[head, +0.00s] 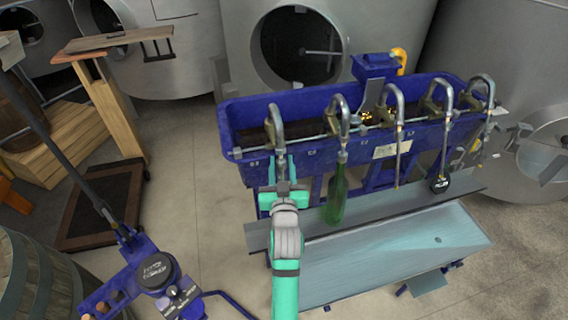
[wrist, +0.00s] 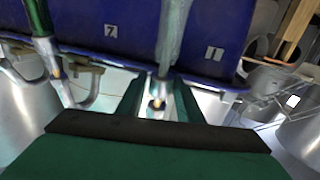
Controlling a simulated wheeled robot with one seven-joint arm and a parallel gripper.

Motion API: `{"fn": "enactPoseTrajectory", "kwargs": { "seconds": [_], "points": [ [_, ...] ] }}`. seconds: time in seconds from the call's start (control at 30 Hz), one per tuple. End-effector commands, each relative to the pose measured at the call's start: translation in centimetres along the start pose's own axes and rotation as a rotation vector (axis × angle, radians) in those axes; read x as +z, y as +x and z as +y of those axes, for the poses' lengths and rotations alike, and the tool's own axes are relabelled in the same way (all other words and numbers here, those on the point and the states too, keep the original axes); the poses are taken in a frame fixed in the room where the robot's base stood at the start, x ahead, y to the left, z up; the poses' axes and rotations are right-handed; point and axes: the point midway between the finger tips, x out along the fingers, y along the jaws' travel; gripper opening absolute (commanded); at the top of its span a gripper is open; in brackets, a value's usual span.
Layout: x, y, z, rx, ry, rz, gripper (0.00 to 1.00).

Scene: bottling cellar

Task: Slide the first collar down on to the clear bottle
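In the head view my gripper (head: 282,172) is at the first, leftmost spout (head: 275,130) of the blue filler. Its two fingers are apart, one on each side of the spout line. The clear bottle does not show there; my gripper covers that spot. In the wrist view, which looks upside down, a pale see-through form that looks like the clear bottle (wrist: 173,35) runs to a grey collar (wrist: 164,71). My open fingers (wrist: 160,90) flank the line beside this collar. Whether they touch it, and whether the collar sits on the bottle mouth, I cannot tell.
A green bottle (head: 336,195) stands under the second spout, close to the right of my gripper. A grey shelf (head: 410,202) runs below.

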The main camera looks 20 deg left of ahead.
Motion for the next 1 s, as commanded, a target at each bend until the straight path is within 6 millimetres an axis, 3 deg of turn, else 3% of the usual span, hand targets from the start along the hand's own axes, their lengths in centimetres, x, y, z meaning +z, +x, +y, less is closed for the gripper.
{"fn": "enactPoseTrajectory", "kwargs": {
  "seconds": [0.37, 0.47, 0.63, 0.83, 1.0],
  "points": [
    [0.0, 0.7, -0.1, -0.001, 0.000, 0.000, 0.33],
    [0.0, 0.7, 0.0, 0.000, 0.000, 0.000, 0.18],
    [0.0, 0.7, 0.0, 0.000, 0.000, 0.000, 0.18],
    [2.1, 0.3, 0.0, 0.000, 0.000, -0.003, 0.18],
    [2.2, 0.3, 0.1, 0.001, -0.001, -0.001, 0.18]
  ]
}}
